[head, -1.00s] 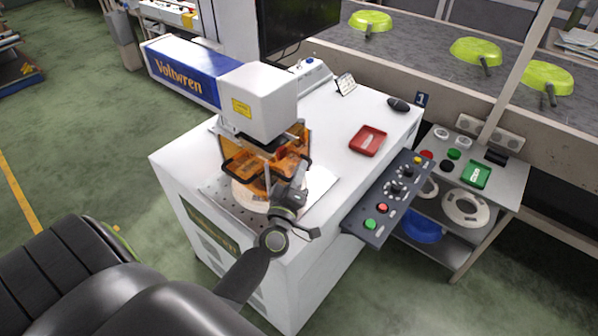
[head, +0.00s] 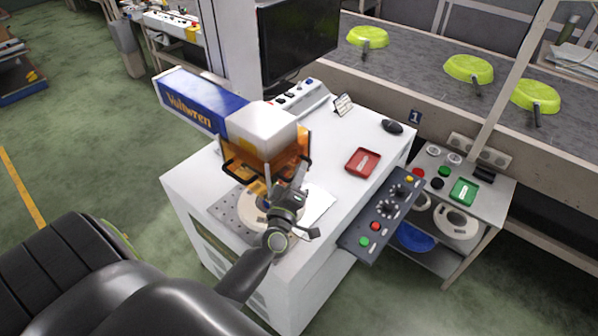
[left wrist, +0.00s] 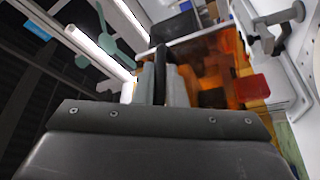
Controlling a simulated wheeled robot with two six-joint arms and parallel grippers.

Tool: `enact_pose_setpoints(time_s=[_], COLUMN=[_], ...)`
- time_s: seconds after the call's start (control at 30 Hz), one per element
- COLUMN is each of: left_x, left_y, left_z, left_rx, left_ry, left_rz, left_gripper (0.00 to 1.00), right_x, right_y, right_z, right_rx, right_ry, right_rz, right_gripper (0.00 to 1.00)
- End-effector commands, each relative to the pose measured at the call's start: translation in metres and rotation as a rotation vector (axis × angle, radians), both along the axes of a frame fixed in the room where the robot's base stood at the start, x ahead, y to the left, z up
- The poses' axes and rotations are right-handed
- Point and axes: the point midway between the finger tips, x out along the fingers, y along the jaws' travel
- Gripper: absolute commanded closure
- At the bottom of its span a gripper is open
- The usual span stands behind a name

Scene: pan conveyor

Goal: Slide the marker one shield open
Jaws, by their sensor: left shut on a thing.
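Marker one's shield (head: 242,161) is an orange see-through guard with black bar handles, around the bottom of the white marker head (head: 262,127). My left gripper (head: 291,190) is at the shield's near right side, shut on its black handle. In the left wrist view the black handle (left wrist: 160,72) runs between the two grey fingers, with the orange shield (left wrist: 215,75) behind. Below the shield, a pale round part (head: 254,206) on the perforated plate (head: 232,214) is partly hidden by my gripper. My right gripper is not in view.
A red tray (head: 363,162) lies on the white cabinet top, right of the marker. A control panel (head: 382,213) with knobs and buttons juts from the cabinet's right side. A monitor (head: 298,40) stands behind. Green pans (head: 469,68) sit on the conveyor at the back.

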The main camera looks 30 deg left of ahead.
Motion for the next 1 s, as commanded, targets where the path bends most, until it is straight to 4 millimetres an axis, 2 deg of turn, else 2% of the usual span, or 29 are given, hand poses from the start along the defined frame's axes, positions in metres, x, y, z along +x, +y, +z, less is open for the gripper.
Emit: enact_pose_setpoints(time_s=[0.03, 0.1, 0.47, 0.5, 0.63, 1.0], left_x=[0.0003, 0.0003, 0.0002, 0.0002, 0.0001, -0.0039], left_y=[0.0001, 0.0, 0.0001, 0.0002, 0.0001, -0.001], left_z=[0.0083, 0.0099, 0.0093, 0.0092, 0.0089, 0.0062], left_rx=[0.002, 0.002, 0.002, 0.002, 0.002, 0.0], left_ry=[-0.002, -0.002, -0.004, -0.004, -0.002, -0.001], left_rz=[0.001, 0.001, 0.001, 0.001, 0.001, 0.001], left_gripper=[1.0, 1.0, 1.0, 0.85, 0.68, 0.68], right_x=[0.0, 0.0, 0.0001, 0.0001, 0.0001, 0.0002], right_y=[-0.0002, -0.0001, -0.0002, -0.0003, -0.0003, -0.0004], right_z=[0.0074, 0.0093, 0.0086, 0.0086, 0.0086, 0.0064], right_rx=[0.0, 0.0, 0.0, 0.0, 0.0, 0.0], right_ry=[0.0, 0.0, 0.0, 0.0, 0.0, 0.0], right_rz=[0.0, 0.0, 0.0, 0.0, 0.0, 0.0], right_gripper=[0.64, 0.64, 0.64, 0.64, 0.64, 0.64])
